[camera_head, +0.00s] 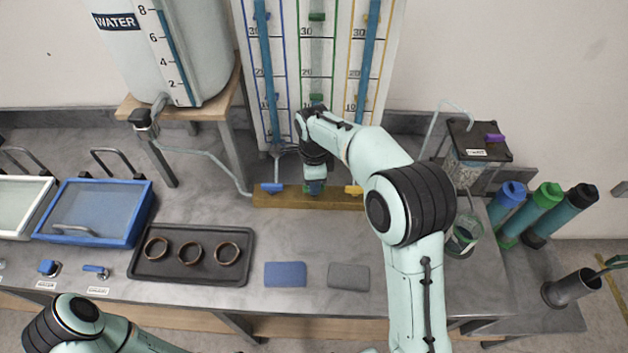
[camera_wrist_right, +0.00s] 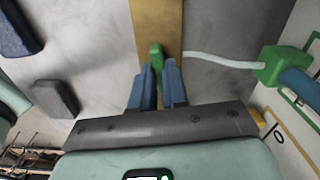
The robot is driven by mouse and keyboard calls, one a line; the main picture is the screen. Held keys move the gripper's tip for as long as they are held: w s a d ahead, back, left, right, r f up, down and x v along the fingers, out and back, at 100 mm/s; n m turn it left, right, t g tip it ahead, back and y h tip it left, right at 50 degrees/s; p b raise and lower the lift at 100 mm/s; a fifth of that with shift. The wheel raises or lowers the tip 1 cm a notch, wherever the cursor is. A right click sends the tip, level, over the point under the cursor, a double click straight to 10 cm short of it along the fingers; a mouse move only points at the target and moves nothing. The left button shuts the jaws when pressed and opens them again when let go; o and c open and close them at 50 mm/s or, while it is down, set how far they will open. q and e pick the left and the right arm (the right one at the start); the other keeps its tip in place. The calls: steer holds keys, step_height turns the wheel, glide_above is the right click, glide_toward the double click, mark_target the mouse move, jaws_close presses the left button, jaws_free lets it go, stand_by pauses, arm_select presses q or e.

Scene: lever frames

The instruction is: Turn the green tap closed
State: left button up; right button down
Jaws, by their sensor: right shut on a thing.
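My right gripper (camera_head: 315,187) reaches down over the middle of a wooden bar (camera_head: 330,202) on the bench. In the right wrist view my right gripper (camera_wrist_right: 156,73) has its blue fingers on both sides of the green tap (camera_wrist_right: 155,54), shut on its handle. The handle looks roughly in line with the length of the fingers in that view. In the head view the gripper hides most of the green tap. The blue tap (camera_head: 272,187) is on the bar to the left, and the yellow tap (camera_head: 353,190) is to the right. My left gripper is not in view.
Behind the bar stands a board with blue, green and yellow scales (camera_head: 316,60). A water tank (camera_head: 190,50) stands at the back left. A black tray (camera_head: 150,268) with three rings lies at the left. Blue (camera_head: 285,274) and grey (camera_head: 348,276) pads lie in front.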

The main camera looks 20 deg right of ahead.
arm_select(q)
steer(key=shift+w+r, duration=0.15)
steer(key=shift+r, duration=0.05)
arm_select(e)
steer(key=shift+m, duration=0.7)
steer(key=c, duration=1.1)
jaws_free()
steer(key=shift+c, duration=0.2)
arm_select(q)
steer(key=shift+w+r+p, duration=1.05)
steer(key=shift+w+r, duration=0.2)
arm_select(e)
step_height(320, 180, up, 13)
steer(key=shift+r, duration=0.2)
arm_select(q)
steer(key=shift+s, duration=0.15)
